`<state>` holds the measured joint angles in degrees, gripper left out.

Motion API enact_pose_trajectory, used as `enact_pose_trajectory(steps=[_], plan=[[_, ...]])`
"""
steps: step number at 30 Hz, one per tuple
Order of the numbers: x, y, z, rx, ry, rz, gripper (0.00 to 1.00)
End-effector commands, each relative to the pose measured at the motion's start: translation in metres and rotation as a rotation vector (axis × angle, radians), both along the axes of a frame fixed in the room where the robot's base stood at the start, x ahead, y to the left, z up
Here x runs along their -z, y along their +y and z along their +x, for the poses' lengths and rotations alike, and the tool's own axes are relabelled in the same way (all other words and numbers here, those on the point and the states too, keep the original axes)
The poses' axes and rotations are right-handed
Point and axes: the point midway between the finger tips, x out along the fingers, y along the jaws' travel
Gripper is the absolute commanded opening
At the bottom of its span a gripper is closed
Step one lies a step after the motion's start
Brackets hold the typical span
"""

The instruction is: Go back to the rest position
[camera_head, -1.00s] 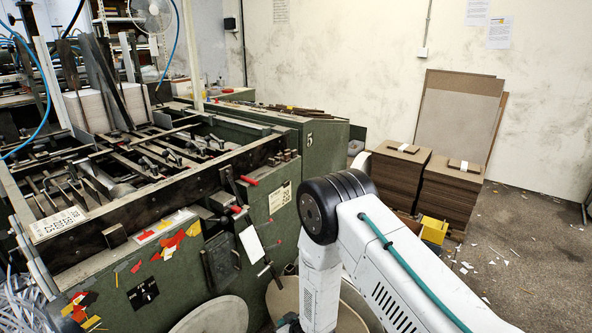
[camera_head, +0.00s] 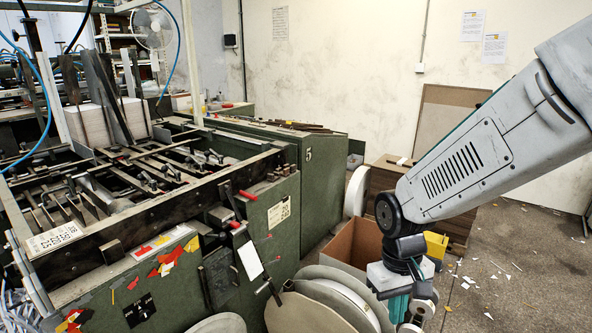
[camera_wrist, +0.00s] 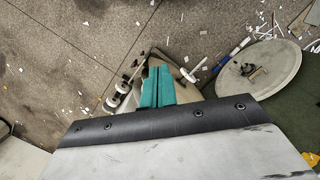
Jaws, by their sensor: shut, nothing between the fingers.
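My gripper (camera_head: 397,308) hangs at the end of my arm in the lower right of the camera_head view, pointing down near the round grey lids. Its teal fingers (camera_wrist: 157,87) show in the middle of the camera_wrist view, side by side and closed together. Nothing is seen held between them. In the camera_head view the fingertips are partly cut up by other gripper parts and hard to make out.
The green feeder machine (camera_head: 225,262) fills the left. An open cardboard box (camera_head: 352,246) stands behind the gripper, with round lids (camera_head: 318,305) close on its left. Greyboard stacks (camera_head: 383,180) are partly hidden by my arm. Floor (camera_head: 520,265) at right is mostly clear, with paper scraps.

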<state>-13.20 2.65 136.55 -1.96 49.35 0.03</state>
Motion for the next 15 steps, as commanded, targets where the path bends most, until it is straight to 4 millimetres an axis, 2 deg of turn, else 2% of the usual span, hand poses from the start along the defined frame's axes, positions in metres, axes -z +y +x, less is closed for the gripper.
enact_pose_trajectory(steps=[1, 6, 12, 15], plan=[[-0.020, -0.009, -0.015, 0.022, 0.005, 0.001, 0.00], [-0.067, -0.033, -0.067, 0.084, 0.031, 0.002, 0.00], [-0.108, -0.053, -0.120, 0.153, -0.013, 0.018, 0.00], [-0.123, -0.060, -0.135, 0.186, -0.082, 0.032, 0.00]])
